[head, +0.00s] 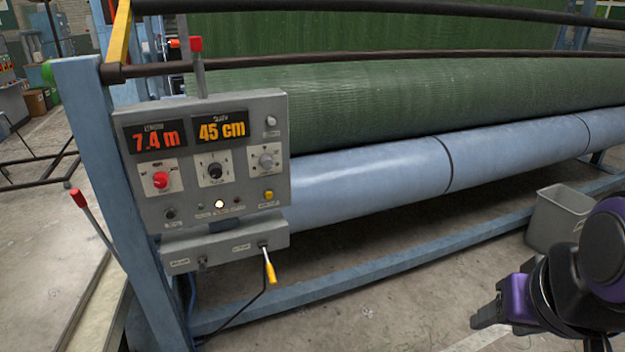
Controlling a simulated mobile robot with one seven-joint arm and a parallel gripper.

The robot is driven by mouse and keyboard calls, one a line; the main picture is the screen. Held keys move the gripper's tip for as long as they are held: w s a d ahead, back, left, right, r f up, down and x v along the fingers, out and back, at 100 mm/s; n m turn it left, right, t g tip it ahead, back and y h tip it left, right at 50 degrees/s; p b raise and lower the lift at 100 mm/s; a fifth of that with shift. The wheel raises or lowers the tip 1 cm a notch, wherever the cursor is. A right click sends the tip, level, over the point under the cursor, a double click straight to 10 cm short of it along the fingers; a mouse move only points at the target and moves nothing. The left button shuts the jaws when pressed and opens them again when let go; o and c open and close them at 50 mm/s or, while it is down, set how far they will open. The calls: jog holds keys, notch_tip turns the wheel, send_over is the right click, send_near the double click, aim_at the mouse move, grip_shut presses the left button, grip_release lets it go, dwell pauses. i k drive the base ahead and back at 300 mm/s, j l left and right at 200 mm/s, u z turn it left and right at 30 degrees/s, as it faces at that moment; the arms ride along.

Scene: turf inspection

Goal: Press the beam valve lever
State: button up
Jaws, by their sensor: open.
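A grey control panel (225,185) stands at the left on a blue frame. Under it, a lower grey box (225,247) has two small labels too small to read. A lever with a yellow handle (270,268) hangs from the right part of this box, tilted down and outward. A red-handled lever (84,208) leans at the far left, and another red-topped lever (197,62) stands upright behind the panel. I cannot tell by label which is the beam valve lever. My gripper (487,306) is open at the lower right, empty and well apart from the levers.
A green turf roll (400,98) lies above a pale blue roller (370,185). A blue lower rail (380,268) runs along the floor. A grey bin (558,218) stands at the right, near my arm. The concrete floor in front of the rail is clear.

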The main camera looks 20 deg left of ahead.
aim_at(203, 267)
jog(key=u, duration=1.65)
